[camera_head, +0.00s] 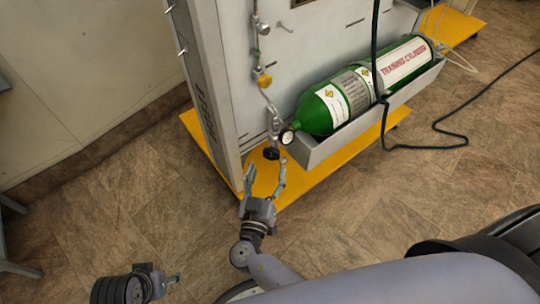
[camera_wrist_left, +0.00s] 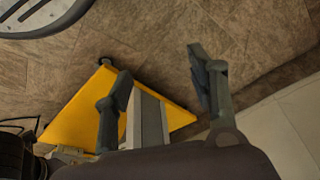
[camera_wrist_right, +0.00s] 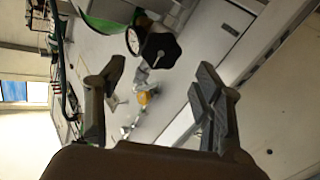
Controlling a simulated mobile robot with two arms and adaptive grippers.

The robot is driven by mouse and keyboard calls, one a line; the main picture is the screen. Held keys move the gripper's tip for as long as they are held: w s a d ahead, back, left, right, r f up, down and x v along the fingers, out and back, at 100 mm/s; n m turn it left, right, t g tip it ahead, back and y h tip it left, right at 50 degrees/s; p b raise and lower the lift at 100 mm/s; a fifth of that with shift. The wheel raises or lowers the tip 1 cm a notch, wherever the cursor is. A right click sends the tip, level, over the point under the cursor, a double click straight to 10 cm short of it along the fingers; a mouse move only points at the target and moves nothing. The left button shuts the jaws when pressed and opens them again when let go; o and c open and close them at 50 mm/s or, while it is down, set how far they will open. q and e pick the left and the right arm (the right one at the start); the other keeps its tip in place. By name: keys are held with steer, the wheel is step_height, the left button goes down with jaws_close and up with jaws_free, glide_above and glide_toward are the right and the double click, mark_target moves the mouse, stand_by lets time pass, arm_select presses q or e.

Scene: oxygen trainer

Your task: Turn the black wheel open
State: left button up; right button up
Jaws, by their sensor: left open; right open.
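The black wheel (camera_head: 271,153) sits at the lower end of the metal fittings on the trainer's panel. In the right wrist view the black wheel (camera_wrist_right: 160,50) shows as a lobed knob, ahead of and between the open fingers. My right gripper (camera_head: 265,178) is open and empty, just below the wheel, apart from it. Its fingers also show in the right wrist view (camera_wrist_right: 160,88). My left gripper (camera_head: 172,281) is low at the left in the head view, away from the wheel. In the left wrist view my left gripper (camera_wrist_left: 160,75) is open and empty.
A green cylinder (camera_head: 325,108) lies in a grey tray (camera_head: 345,133) right of the wheel, with a round gauge (camera_head: 287,137) close by. The yellow base (camera_head: 300,185) juts out below. A dark cable (camera_head: 420,147) trails over the floor.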

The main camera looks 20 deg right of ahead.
mark_target(271, 155)
steer(key=shift+x, duration=2.75)
steer(key=shift+c, duration=0.4)
steer(key=c, duration=1.1)
